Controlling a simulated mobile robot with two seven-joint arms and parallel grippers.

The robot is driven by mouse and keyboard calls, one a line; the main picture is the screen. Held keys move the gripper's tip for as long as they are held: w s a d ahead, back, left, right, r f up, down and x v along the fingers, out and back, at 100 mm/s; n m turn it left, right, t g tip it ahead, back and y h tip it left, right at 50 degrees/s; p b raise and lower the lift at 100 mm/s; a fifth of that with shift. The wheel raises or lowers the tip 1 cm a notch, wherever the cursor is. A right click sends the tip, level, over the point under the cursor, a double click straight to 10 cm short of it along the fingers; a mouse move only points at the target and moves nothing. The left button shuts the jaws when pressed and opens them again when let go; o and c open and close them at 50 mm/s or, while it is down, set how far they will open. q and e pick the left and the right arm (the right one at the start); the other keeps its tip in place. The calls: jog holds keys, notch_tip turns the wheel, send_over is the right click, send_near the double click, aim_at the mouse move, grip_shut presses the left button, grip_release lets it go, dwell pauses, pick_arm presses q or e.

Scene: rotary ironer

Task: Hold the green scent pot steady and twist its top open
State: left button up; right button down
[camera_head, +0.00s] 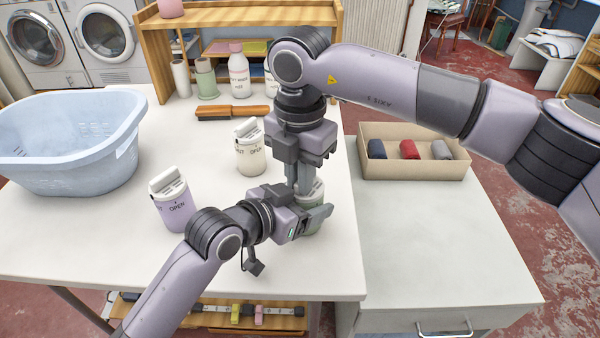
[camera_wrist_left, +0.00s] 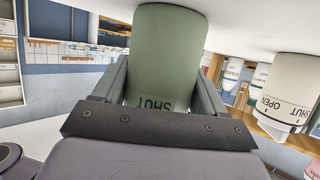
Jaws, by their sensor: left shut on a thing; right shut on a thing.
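The green scent pot (camera_wrist_left: 168,52) stands on the white table, mostly hidden by my grippers in the head view. My left gripper (camera_head: 318,216) is shut on its body from the side; its fingers lie on both sides of the pot in the left wrist view. The word SHUT shows on the pot near the gripper. My right gripper (camera_head: 306,186) points down from above and is shut on the pot's pale top (camera_head: 316,190), which is partly covered by the fingers.
A white pot (camera_head: 251,158) and a lilac pot (camera_head: 175,212) stand to the left on the table. A blue basket (camera_head: 65,150) is at far left, a wooden brush (camera_head: 232,112) behind. A beige box (camera_head: 415,172) with rolled cloths sits at right. The right cabinet top is clear in front.

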jog(key=n, duration=0.4)
jog(key=d+n, duration=0.1)
jog(key=n, duration=0.1)
jog(key=shift+s+n, duration=0.1)
jog(key=shift+n, duration=0.2)
jog(key=n, duration=0.3)
jog(key=shift+d+n, duration=0.2)
jog(key=shift+n, duration=0.1)
jog(key=shift+d+n, duration=0.2)
jog(key=shift+n, duration=1.7)
jog(key=c, duration=1.1)
grip_release()
jog(key=shift+c, duration=0.2)
notch_tip(320, 180, up, 12)
